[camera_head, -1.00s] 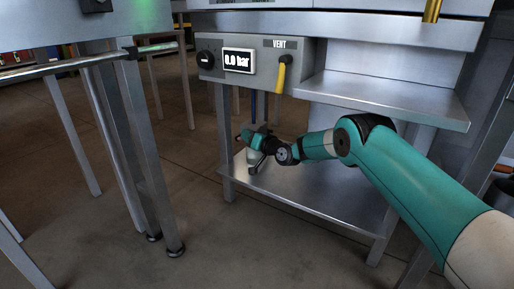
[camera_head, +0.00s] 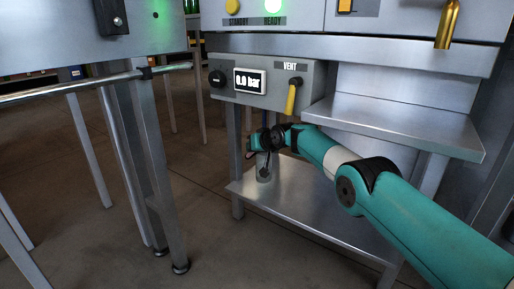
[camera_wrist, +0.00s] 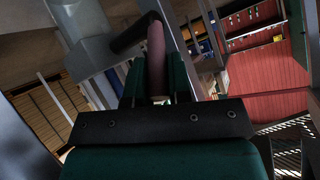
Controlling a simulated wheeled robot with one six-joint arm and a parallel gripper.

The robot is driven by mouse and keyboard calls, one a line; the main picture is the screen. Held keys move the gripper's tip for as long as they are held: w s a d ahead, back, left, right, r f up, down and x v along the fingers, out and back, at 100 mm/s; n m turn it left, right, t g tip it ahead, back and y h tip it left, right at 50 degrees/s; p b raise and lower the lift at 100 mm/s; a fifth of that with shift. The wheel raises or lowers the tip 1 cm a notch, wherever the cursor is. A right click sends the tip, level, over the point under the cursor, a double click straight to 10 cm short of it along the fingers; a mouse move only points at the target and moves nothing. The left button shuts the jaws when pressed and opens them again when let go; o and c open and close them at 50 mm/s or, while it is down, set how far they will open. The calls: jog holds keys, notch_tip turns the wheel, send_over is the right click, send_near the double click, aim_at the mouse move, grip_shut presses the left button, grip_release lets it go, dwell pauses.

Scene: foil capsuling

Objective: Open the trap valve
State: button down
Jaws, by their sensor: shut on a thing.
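The trap stands below the vent box as a small clear-grey cylinder (camera_head: 264,167) at the left of the lower shelf. My gripper (camera_head: 262,141) is beside its top, and my arm reaches in from the right. In the wrist view my gripper (camera_wrist: 155,72) is shut on a pinkish-brown valve handle (camera_wrist: 156,50). A black lever arm (camera_wrist: 132,34) runs from the handle to a grey pipe-like body (camera_wrist: 88,48) at upper left. The valve's inside and exact open or shut state cannot be seen.
The vent box (camera_head: 228,84) reads 0.0 bar and has a yellow lever (camera_head: 291,97) pointing down. A steel side shelf (camera_head: 400,125) is above my arm. The lower shelf (camera_head: 320,205) is largely bare. Table legs (camera_head: 150,180) stand at left.

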dwell(0.5)
jog(key=c, duration=1.1)
grip_release()
jog(key=shift+a, duration=0.1)
jog(key=shift+o, duration=0.2)
